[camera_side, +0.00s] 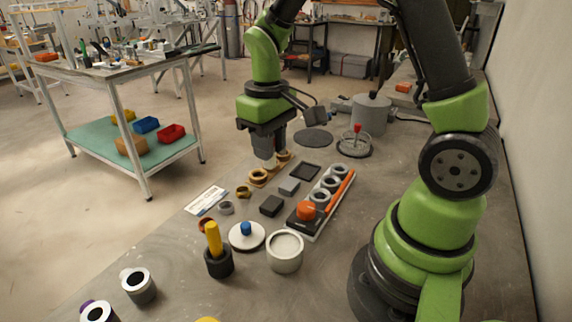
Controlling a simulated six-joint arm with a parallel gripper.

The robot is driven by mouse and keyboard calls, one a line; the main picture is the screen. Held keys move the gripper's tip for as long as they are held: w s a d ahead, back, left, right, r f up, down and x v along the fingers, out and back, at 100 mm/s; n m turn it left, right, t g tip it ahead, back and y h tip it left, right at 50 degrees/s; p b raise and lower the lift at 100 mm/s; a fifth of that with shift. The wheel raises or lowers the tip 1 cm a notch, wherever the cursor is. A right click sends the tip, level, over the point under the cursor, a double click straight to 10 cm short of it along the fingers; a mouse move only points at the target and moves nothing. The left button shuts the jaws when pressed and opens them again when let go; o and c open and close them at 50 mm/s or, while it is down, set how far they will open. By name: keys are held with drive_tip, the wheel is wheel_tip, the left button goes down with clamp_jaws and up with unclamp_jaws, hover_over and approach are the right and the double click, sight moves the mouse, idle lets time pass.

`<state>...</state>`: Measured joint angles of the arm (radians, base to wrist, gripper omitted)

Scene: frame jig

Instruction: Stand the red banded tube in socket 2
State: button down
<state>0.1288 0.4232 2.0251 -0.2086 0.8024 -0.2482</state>
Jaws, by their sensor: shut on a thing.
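My gripper (269,164) points down at the far left part of the bench. It is shut on a brass-coloured part with a ring at each end (258,176), between the two rings. Whether the part touches the bench I cannot tell. I cannot make out a tube with a red band for certain. A rack (311,231) holds a row of grey rings (331,184) and an orange-red cap (306,210) at its near end. An orange bar (341,191) lies along its right side. No socket numbers are readable.
Small dark blocks (271,206) lie between the gripper and the rack. Nearer stand a white cup (285,252), a white disc with a blue knob (246,236) and a yellow-handled tool in a black holder (218,262). A grey pot (371,115) stands behind.

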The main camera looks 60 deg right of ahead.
drive_tip(key=s+d+f+m, duration=0.3)
drive_tip(key=d, duration=0.7)
drive_tip(key=m, duration=0.2)
hover_over(332, 171)
drive_tip(key=s+a, duration=0.1)
drive_tip(key=a, duration=0.3)
drive_tip(key=shift+s+f, duration=0.15)
drive_tip(key=shift+f, duration=3.65)
drive_tip(key=shift+f, duration=0.1)
drive_tip(key=shift+f, duration=1.4)
drive_tip(key=c, duration=0.8)
unclamp_jaws()
drive_tip(key=shift+o, duration=0.3)
drive_tip(key=shift+r, duration=0.1)
